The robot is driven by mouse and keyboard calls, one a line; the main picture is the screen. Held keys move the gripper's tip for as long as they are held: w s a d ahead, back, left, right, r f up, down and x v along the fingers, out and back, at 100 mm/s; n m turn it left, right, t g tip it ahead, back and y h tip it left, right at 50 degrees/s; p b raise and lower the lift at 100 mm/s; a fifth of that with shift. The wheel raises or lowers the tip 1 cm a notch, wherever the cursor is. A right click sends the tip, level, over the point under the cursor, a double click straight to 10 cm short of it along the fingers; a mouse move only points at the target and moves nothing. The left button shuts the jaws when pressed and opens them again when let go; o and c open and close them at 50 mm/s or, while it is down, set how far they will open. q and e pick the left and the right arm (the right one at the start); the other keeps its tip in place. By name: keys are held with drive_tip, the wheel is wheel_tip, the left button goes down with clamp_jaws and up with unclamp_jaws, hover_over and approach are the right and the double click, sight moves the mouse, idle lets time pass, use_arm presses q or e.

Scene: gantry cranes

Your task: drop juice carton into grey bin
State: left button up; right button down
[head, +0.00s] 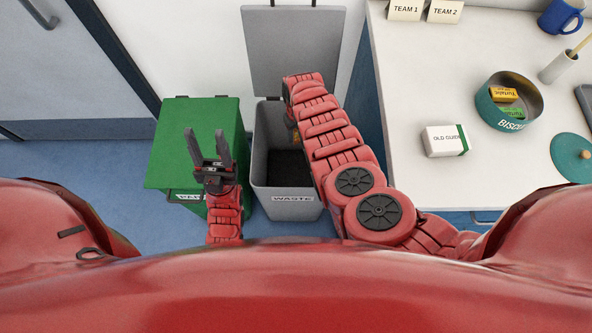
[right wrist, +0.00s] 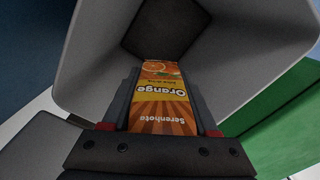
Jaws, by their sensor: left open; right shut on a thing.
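The grey bin (head: 290,203) stands open on the floor, its lid (head: 292,50) raised against the wall and its front labelled WASTE. My right arm reaches over the bin. In the right wrist view my right gripper (right wrist: 165,95) is shut on the orange juice carton (right wrist: 162,98), which points toward the bin's dark bottom between the grey walls (right wrist: 250,60). In the head view the arm hides nearly all of the carton. My left gripper (head: 207,148) is open and empty, above the green bin's lid.
A green bin (head: 170,150) with a shut lid stands just left of the grey bin. On the right, a white counter (head: 410,90) bears a white box (head: 446,140), a round BISCUITS tin (head: 500,118), a blue mug (head: 560,17) and TEAM cards (head: 405,9).

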drive_tip(key=shift+c, duration=0.4)
unclamp_jaws()
drive_tip(key=shift+r, duration=0.15)
wheel_tip(320, 180, up, 7)
drive_tip(key=p, duration=0.5)
drive_tip(key=shift+w+a+f, duration=0.1)
drive_tip(key=shift+f, duration=0.1)
wheel_tip(320, 180, up, 10)
drive_tip(key=shift+r+p, duration=0.25)
drive_tip(key=shift+p, duration=0.35)
